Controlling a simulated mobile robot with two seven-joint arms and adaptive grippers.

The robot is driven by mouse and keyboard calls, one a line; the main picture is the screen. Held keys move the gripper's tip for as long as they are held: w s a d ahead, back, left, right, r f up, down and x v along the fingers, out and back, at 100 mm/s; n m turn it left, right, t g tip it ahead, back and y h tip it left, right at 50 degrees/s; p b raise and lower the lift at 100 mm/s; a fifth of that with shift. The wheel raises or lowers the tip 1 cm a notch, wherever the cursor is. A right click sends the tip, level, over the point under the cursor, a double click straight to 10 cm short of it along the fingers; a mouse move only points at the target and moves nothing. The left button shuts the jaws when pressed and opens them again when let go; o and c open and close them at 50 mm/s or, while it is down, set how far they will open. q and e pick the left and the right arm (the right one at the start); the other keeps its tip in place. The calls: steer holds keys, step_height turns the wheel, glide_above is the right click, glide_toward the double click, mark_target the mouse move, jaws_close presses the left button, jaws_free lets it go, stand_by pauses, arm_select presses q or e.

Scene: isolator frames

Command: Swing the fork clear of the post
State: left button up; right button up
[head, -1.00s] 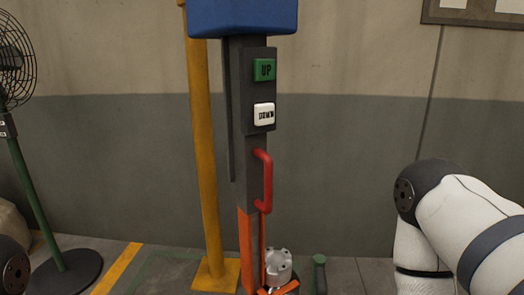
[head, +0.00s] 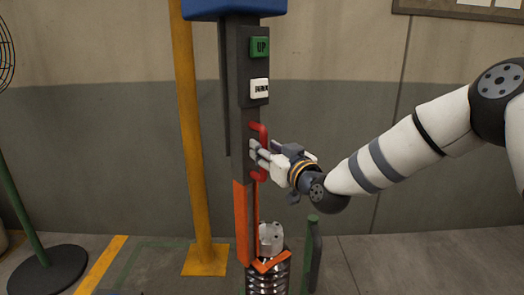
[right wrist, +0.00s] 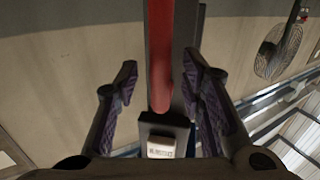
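A dark column (head: 230,100) carries a red handle (head: 264,132) and is orange lower down. An orange V-shaped fork (head: 268,265) shows at its foot, against a silver cap (head: 271,238) above a coiled spring (head: 266,284). The yellow post (head: 196,160) stands behind and left of the column. My right gripper (head: 259,153) is at the red handle. In the right wrist view, the open fingers (right wrist: 159,66) stand on either side of the handle (right wrist: 160,50), with gaps on both sides. My left gripper is out of view.
Green UP (head: 260,47) and white DOWN (head: 259,88) buttons sit above the handle. A short green-topped post (head: 313,245) stands right of the spring. A fan base (head: 48,270) is at the left. Floor at the right is clear.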

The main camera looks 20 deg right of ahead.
steer(key=shift+w+a, duration=0.15)
steer(key=shift+w, duration=0.8)
jaws_close()
